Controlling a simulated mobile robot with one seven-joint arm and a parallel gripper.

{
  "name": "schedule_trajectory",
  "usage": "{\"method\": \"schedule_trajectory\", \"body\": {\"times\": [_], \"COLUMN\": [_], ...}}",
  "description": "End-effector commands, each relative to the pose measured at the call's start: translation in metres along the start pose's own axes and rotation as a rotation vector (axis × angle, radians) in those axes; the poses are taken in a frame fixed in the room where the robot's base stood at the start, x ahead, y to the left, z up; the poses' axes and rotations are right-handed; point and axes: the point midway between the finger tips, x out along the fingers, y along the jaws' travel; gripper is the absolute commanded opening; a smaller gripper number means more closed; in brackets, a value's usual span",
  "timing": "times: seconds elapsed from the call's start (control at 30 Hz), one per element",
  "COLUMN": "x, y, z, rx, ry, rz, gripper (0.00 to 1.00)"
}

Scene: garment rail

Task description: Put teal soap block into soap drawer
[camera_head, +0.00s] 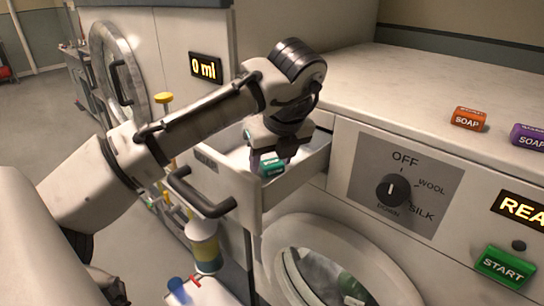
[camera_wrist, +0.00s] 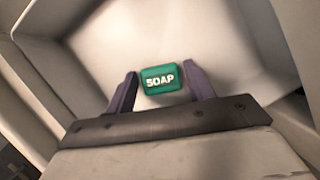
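The teal soap block (camera_head: 271,165) is inside the pulled-out soap drawer (camera_head: 238,190), near its front wall. My gripper (camera_head: 276,158) reaches down into the drawer, with its fingertips at the block. In the wrist view the teal soap block (camera_wrist: 160,79) shows its SOAP label between the two dark fingers of my gripper (camera_wrist: 162,82). The left finger is very close to the block, and a narrow gap seems to show at the right. I cannot tell whether the fingers press on it, or whether it rests on the drawer floor.
An orange soap block (camera_head: 468,119) and a purple soap block (camera_head: 528,137) stand on the machine top (camera_head: 430,85). The drawer has a dark handle (camera_head: 200,192) in front. A dial (camera_head: 394,190) and a green START button (camera_head: 505,266) are at the right. A round door (camera_head: 335,265) is below.

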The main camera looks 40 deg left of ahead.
Motion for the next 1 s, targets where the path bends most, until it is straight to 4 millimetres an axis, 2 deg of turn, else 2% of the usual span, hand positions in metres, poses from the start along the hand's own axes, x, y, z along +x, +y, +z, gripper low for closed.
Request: {"method": "schedule_trajectory", "body": {"times": [0.43,0.57,1.0], "x": [-0.004,-0.020,-0.090], "y": [0.001,0.000,-0.001], "z": [0.002,0.004,0.004], "rx": [-0.002,0.000,0.001], "ry": [-0.003,0.000,-0.001], "rz": [0.002,0.000,-0.002], "gripper": [0.63,0.63,0.63]}}
